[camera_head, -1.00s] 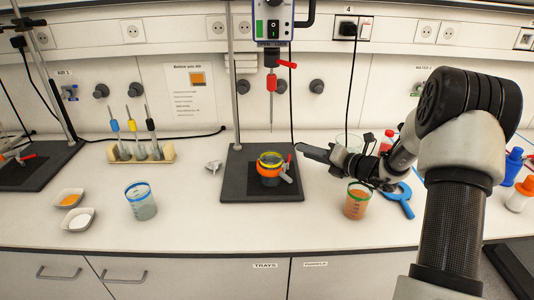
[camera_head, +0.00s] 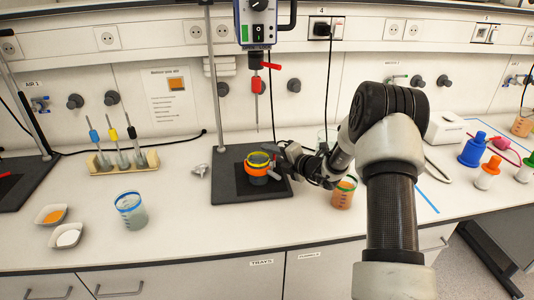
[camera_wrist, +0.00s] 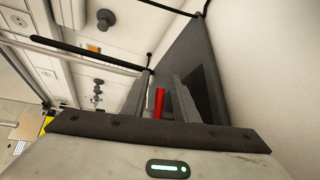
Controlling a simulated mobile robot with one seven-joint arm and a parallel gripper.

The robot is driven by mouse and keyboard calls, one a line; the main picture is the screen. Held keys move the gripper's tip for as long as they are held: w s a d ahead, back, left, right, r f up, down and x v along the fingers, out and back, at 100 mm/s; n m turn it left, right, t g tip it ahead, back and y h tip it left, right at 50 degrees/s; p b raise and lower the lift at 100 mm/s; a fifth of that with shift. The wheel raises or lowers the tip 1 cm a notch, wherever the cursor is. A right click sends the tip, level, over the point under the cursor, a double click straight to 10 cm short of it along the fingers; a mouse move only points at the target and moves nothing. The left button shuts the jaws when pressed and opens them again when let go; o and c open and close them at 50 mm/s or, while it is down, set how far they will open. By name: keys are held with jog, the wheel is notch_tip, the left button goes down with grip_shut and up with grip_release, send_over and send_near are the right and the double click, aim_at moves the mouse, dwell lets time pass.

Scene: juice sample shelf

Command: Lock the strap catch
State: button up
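An orange strap (camera_head: 258,172) is wrapped round a dark vessel with a yellow rim (camera_head: 259,157), standing on a black base plate (camera_head: 225,183). My gripper (camera_head: 282,153) is at the strap's right side, where it hides the catch in the head view. In the wrist view a red lever (camera_wrist: 159,101), apparently the strap's catch, stands between the two grey fingers of my gripper (camera_wrist: 161,88). The strap itself cannot be made out in the wrist view.
A stirrer (camera_head: 257,20) hangs above the vessel, its thin shaft close behind it. A stand rod (camera_head: 213,80) rises at the plate's back left. A beaker of orange liquid (camera_head: 343,195) stands right of the plate, near my arm. A blue-rimmed beaker (camera_head: 131,212) stands left.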

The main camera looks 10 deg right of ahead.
jog(key=shift+x, duration=0.9)
grip_shut()
jog(key=shift+r, duration=0.15)
jog(key=shift+a+n+g+y+p, duration=0.6)
jog(key=shift+n+y+p, duration=0.3)
jog(key=shift+y, duration=0.2)
jog(key=shift+s+a+n+g+y, duration=0.2)
jog(key=shift+a+n+g+y, duration=0.1)
jog(key=shift+a+n+g, duration=0.1)
